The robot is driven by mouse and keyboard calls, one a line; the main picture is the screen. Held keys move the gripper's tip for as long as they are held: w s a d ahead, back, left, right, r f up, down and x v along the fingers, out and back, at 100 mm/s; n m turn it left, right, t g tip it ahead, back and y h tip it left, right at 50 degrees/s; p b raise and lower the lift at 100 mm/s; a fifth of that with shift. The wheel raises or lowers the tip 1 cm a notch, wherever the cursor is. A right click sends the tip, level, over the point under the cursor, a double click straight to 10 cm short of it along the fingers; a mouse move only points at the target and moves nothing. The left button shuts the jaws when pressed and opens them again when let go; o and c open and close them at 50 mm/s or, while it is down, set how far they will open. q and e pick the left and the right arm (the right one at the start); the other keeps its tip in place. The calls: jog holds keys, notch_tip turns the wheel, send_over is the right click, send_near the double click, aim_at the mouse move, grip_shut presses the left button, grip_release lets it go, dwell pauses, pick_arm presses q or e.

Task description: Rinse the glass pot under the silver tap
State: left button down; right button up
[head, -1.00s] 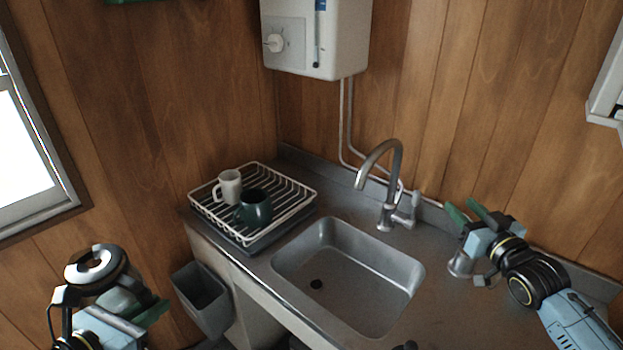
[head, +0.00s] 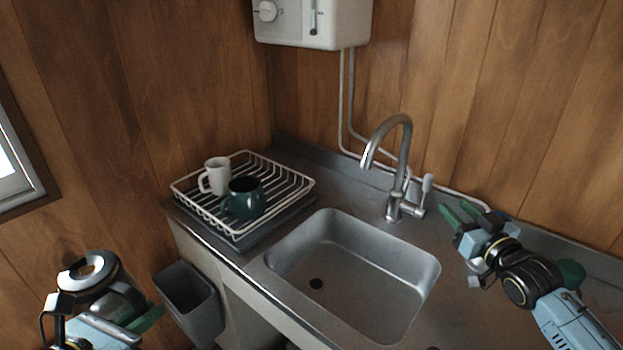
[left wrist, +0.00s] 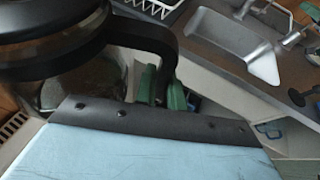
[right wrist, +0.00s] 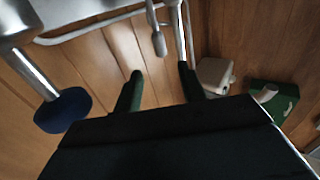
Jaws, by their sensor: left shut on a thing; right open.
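The glass pot (left wrist: 85,85) has a dark lid and a black handle (left wrist: 160,50). My left gripper (left wrist: 160,88) is shut on this handle. In the head view the pot (head: 88,275) is at lower left, left of the counter and away from the sink, with my left gripper (head: 135,318) beside it. The silver tap (head: 397,160) stands behind the sink (head: 350,265), its spout curving over the basin; its lever (head: 426,188) is on the right. My right gripper (head: 456,220) is open and empty, just right of the lever. The lever (right wrist: 157,40) shows beyond its fingers (right wrist: 160,82).
A white wire rack (head: 290,185) left of the sink holds a white mug (head: 215,176) and a dark green mug (head: 246,198). A grey bin (head: 190,300) is below the counter's left edge. A white heater (head: 310,22) hangs above. The sink basin is empty.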

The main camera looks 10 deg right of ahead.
aim_at(431, 185)
jog(key=shift+w+f, duration=0.1)
pick_arm(q)
jog(key=shift+f+b, duration=0.75)
jog(key=shift+f, duration=0.05)
pick_arm(e)
jog(key=w, duration=0.8)
jog(key=w+a, duration=0.1)
jog(key=w, duration=0.2)
jog(key=shift+w, duration=0.4)
grip_shut()
